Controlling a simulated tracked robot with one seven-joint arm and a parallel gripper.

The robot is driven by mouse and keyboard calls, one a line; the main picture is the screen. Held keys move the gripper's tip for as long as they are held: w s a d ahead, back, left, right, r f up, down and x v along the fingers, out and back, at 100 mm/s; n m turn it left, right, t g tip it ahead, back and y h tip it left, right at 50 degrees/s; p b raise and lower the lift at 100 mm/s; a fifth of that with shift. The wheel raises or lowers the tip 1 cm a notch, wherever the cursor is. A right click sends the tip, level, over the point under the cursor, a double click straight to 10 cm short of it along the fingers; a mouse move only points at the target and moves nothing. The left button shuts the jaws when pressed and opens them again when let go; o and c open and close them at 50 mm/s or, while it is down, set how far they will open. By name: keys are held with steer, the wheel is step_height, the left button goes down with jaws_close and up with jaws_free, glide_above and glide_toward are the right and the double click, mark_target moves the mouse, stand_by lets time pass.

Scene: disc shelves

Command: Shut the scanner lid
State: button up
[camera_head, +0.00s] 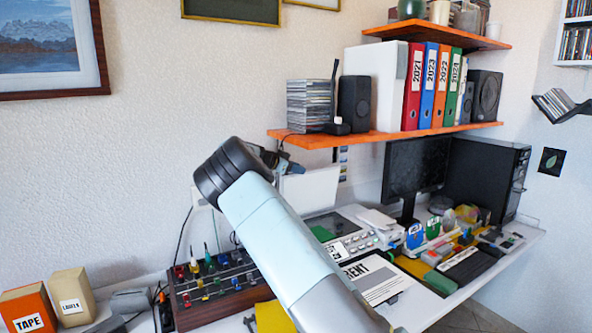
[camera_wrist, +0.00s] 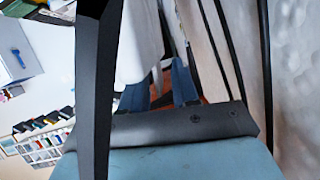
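The scanner (camera_head: 357,243) sits on the desk with its dark glass and a row of buttons showing. Its white lid (camera_head: 318,188) stands raised at the back, below the lower orange shelf. My gripper (camera_head: 285,163) is up beside the lid's upper left part, behind my arm's dark wrist. I cannot tell whether it touches the lid. In the wrist view a white surface (camera_wrist: 143,45), which may be the lid, is close ahead, with two blue parts below it.
The lower orange shelf (camera_head: 375,137) with binders and speakers hangs just above the lid. A monitor (camera_head: 416,168) and computer tower (camera_head: 487,178) stand right of the scanner. A knobbed panel (camera_head: 213,285) is left, and a printed sheet (camera_head: 373,280) lies in front.

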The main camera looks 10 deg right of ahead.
jaws_close()
stand_by(0.5)
